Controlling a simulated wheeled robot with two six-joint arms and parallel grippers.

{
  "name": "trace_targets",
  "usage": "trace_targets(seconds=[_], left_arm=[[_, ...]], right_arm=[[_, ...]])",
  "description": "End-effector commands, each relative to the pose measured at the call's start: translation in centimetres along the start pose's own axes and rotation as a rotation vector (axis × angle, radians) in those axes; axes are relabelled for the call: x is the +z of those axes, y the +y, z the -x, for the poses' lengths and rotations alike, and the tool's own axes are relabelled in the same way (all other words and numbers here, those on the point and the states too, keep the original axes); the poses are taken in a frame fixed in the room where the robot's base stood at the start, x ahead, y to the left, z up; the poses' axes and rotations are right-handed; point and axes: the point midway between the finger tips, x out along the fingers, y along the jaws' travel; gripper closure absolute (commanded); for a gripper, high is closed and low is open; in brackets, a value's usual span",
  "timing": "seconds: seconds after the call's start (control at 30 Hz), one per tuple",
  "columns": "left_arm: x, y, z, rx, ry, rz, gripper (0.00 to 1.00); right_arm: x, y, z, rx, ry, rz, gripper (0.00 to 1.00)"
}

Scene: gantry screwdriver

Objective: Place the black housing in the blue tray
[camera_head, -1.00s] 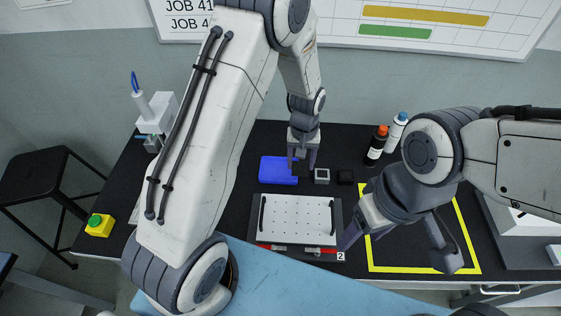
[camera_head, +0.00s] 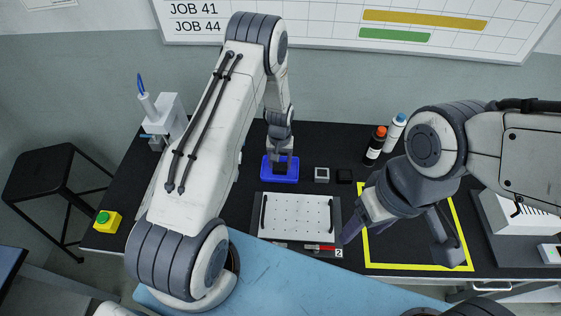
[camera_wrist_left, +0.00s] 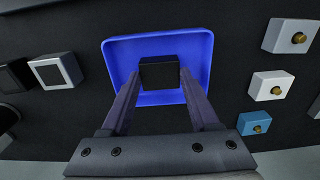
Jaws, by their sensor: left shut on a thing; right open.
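The blue tray (camera_head: 292,178) lies on the black bench, behind the white perforated plate; it also shows in the left wrist view (camera_wrist_left: 203,60). My left gripper (camera_head: 280,164) is over the tray, pointing down. In the left wrist view its fingers (camera_wrist_left: 158,76) are shut on the black housing (camera_wrist_left: 159,73), a small dark block seen within the tray's outline. I cannot tell whether the housing touches the tray floor. My right gripper (camera_head: 400,243) is open and empty above the yellow-bordered area.
A grey-framed square part (camera_head: 322,174) and a black part (camera_head: 345,176) lie right of the tray. The white plate (camera_head: 296,216) is in front. Two bottles (camera_head: 376,144) stand further right. Small blocks with brass knobs (camera_wrist_left: 290,36) show in the left wrist view.

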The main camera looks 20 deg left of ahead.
Motion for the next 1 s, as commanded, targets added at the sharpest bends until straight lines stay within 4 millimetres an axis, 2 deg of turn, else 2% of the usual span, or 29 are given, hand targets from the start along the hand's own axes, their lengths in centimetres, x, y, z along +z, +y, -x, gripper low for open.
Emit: trace_targets(seconds=[0.27, 0.3, 0.33, 0.37, 0.77, 0.87, 1.0], left_arm=[[0.0, 0.0, -0.5, 0.000, 0.000, 0.000, 0.96], [0.0, 0.0, -0.3, 0.000, 0.000, 0.000, 0.23], [0.0, 0.0, -0.3, 0.000, 0.000, 0.000, 0.12], [0.0, 0.0, -0.3, 0.000, 0.000, 0.000, 0.08], [-0.1, 0.0, 0.4, 0.000, 0.001, 0.000, 0.08], [-0.1, 0.1, 1.6, 0.001, 0.004, 0.000, 0.08], [-0.2, 0.1, 4.4, 0.001, 0.006, 0.000, 0.08]], right_arm=[[0.0, 0.0, -0.5, 0.000, 0.000, 0.000, 0.38], [0.0, 0.0, -0.3, 0.000, 0.000, 0.000, 0.38], [0.0, 0.0, -0.3, 0.000, 0.000, 0.000, 0.38], [0.0, 0.0, -0.3, 0.000, 0.000, 0.000, 0.38], [0.0, 0.0, 0.0, 0.000, 0.000, 0.000, 0.38], [0.0, 0.0, -0.5, 0.000, 0.000, 0.000, 0.38], [0.1, 0.1, -1.2, 0.000, 0.000, 0.000, 0.38]])
